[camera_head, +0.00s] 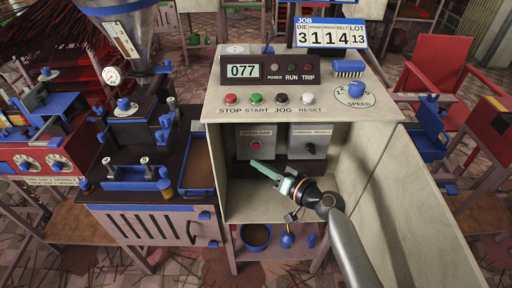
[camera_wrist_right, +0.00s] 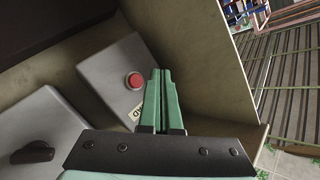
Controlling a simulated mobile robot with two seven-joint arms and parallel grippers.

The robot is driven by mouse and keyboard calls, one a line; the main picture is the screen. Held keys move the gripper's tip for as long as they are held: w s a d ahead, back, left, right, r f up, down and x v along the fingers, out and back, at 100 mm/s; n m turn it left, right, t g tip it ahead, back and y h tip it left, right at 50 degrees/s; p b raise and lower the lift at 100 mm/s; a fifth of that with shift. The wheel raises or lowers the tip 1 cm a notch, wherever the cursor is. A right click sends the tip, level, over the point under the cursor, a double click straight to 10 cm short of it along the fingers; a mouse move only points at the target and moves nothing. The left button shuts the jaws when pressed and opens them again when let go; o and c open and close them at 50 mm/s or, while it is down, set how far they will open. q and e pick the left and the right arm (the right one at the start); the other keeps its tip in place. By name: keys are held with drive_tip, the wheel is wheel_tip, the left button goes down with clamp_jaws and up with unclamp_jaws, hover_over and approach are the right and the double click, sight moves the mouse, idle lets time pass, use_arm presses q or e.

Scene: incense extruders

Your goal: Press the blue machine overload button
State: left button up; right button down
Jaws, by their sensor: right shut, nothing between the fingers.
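The overload button (camera_head: 256,144) is a round red button on a grey box (camera_head: 245,154) labelled as overload, inside the open cabinet under the sloped control panel. In the right wrist view, the red button (camera_wrist_right: 135,81) shows beside the fingertips, on the grey box (camera_wrist_right: 112,65). My right gripper (camera_head: 254,163) has green fingers, shut together and empty, reaching into the cabinet just below the button in the head view. The fingers (camera_wrist_right: 161,73) appear apart from the button, though the exact gap is hard to tell. My left gripper is not in view.
A second grey box with a dark rotary knob (camera_head: 309,149) sits to the right. The cabinet door (camera_head: 420,210) stands open on the right. The panel (camera_head: 300,95) above carries stop, start, jog and reset buttons. The blue-trimmed machine (camera_head: 140,130) stands left.

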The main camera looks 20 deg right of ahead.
sight(256, 145)
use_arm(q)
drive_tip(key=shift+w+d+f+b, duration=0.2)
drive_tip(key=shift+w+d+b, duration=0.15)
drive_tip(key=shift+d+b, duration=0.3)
use_arm(e)
drive_tip(key=w, duration=0.1)
drive_tip(key=w+d, duration=0.1)
drive_tip(key=w, duration=0.1)
drive_tip(key=shift+w, duration=0.2)
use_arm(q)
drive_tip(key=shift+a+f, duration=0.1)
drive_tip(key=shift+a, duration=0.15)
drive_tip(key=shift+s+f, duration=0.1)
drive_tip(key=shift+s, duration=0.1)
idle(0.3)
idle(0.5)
